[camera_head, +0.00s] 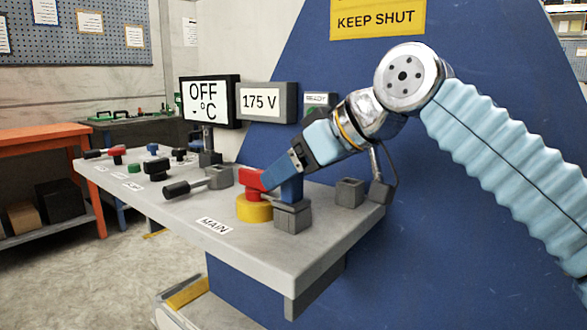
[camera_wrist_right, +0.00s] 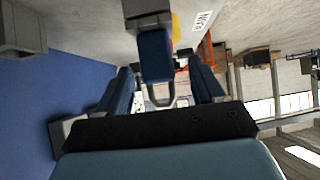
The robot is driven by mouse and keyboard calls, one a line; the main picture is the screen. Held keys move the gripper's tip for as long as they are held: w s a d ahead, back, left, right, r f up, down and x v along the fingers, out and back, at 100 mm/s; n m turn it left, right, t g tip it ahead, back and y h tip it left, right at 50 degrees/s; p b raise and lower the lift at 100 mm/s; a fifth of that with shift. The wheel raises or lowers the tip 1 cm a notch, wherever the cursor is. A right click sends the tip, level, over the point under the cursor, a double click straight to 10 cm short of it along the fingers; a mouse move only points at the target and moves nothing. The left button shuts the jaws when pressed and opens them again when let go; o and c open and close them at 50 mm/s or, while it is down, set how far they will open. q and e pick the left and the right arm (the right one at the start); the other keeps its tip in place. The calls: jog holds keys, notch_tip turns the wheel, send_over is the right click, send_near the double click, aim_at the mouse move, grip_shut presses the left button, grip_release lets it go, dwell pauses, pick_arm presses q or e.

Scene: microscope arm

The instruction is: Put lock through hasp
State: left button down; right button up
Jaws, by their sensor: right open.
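The lock (camera_wrist_right: 155,57) has a blue body and a grey U-shaped shackle that points towards the wrist camera. In the head view the blue lock body (camera_head: 291,189) stands in a grey block (camera_head: 292,217) on the bench. My right gripper (camera_head: 274,176) comes down at a slant from the upper right; in the right wrist view its open fingers (camera_wrist_right: 164,82) lie on either side of the lock, with gaps. Left of it is a red handle (camera_head: 249,180) on a yellow round base (camera_head: 253,210), behind the MAIN label. I cannot make out the hasp opening. My left gripper is not in view.
The grey bench (camera_head: 215,227) carries a black-handled lever (camera_head: 192,186), several small switches and an empty-looking grey block (camera_head: 349,192). A blue panel (camera_head: 430,240) rises behind. Screens (camera_head: 210,101) stand at the back. The front left of the bench is clear.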

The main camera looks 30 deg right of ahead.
jog(key=shift+v, duration=0.85)
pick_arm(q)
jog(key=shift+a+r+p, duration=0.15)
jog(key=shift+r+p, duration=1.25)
pick_arm(e)
jog(key=v, duration=1.2)
